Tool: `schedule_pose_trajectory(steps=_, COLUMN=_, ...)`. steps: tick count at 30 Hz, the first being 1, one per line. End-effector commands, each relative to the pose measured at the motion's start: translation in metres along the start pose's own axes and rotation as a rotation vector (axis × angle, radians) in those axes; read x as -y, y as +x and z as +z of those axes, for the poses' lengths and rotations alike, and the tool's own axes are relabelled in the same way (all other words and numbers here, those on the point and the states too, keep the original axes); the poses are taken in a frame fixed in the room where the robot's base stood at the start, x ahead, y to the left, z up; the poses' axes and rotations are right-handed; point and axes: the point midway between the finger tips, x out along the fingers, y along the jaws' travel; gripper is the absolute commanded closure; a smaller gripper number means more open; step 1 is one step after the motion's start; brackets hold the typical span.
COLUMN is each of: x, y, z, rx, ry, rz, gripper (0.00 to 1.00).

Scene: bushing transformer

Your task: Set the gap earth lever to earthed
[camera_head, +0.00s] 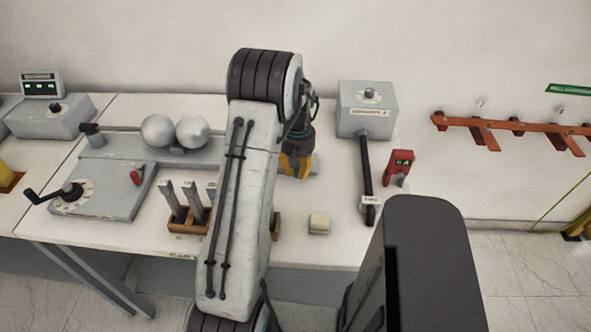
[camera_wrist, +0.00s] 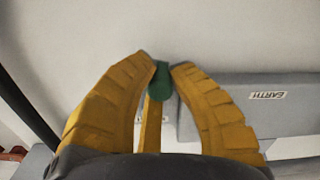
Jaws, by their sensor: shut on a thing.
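The gap earth lever shows in the wrist view as a yellow stem with a green knob (camera_wrist: 160,82). My gripper (camera_wrist: 160,66) has its two yellow fingers on either side of the green knob and is shut on it. A grey block (camera_wrist: 215,105) with a plate reading EARTH stands just right of the lever. In the head view my gripper (camera_head: 296,164) points down at the back of the bench, right of the two metal spheres (camera_head: 175,131). There the lever is hidden behind my gripper and arm.
A grey box (camera_head: 367,108) with a knob stands right of my gripper, with a black rod (camera_head: 365,165) in front. A red device (camera_head: 398,166) is beside it. A rack (camera_head: 190,205) of grey pieces and a cream block (camera_head: 319,223) sit at the front.

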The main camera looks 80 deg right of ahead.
Motion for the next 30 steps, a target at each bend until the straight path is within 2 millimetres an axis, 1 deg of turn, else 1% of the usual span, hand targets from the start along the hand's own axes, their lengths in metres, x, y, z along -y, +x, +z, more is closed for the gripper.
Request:
schedule_pose_trajectory(steps=3, x=-0.005, y=0.003, z=0.002, rx=0.000, ry=-0.081, rz=0.000, gripper=1.00)
schedule_pose_trajectory(steps=12, x=-0.020, y=0.003, z=0.006, rx=0.000, ry=-0.318, rz=0.000, gripper=1.00)
schedule_pose_trajectory(steps=18, x=-0.028, y=0.003, z=0.007, rx=0.000, ry=-0.445, rz=0.000, gripper=1.00)
schedule_pose_trajectory(steps=24, x=-0.033, y=0.002, z=0.007, rx=0.001, ry=-0.531, rz=-0.001, gripper=1.00)
schedule_pose_trajectory(steps=30, x=-0.035, y=0.002, z=0.007, rx=0.001, ry=-0.572, rz=-0.001, gripper=1.00)
